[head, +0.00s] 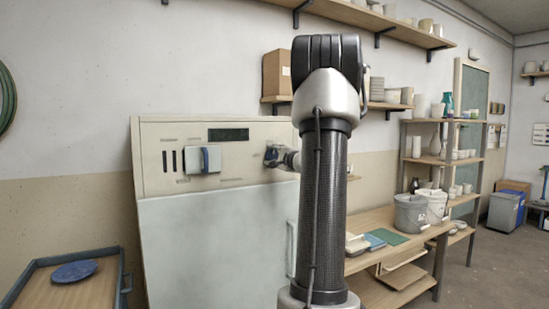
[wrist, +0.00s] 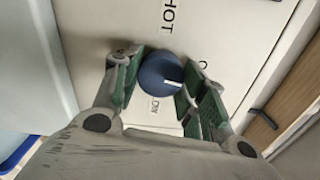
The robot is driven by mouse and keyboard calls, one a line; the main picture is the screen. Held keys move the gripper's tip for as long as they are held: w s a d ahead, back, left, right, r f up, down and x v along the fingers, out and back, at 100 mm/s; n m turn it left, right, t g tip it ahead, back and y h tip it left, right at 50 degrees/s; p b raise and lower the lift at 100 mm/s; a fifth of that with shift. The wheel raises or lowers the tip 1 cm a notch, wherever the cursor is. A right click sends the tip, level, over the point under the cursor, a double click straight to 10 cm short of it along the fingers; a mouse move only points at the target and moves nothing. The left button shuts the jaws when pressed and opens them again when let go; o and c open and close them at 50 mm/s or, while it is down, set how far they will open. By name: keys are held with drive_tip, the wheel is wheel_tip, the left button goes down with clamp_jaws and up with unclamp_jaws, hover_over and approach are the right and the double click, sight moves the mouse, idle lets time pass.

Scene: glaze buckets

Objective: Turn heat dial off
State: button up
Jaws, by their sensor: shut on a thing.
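The heat dial (wrist: 160,76) is a round, dark blue knob with a white pointer mark, on the cream control panel. In the wrist view the mark points to the lower right. My gripper (wrist: 157,68) has its green-padded fingers on either side of the dial and is shut on it. In the head view my gripper (head: 281,157) is at the right part of the panel (head: 230,164), where the dial is mostly hidden.
A tray cart (head: 122,262) with a blue disc stands at left. A wooden bench (head: 375,222) with grey buckets (head: 410,214) is at right.

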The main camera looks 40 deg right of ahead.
drive_tip(key=shift+n, duration=0.8)
drive_tip(key=o, duration=1)
drive_tip(key=v, duration=1.2)
drive_tip(key=shift+f, duration=0.1)
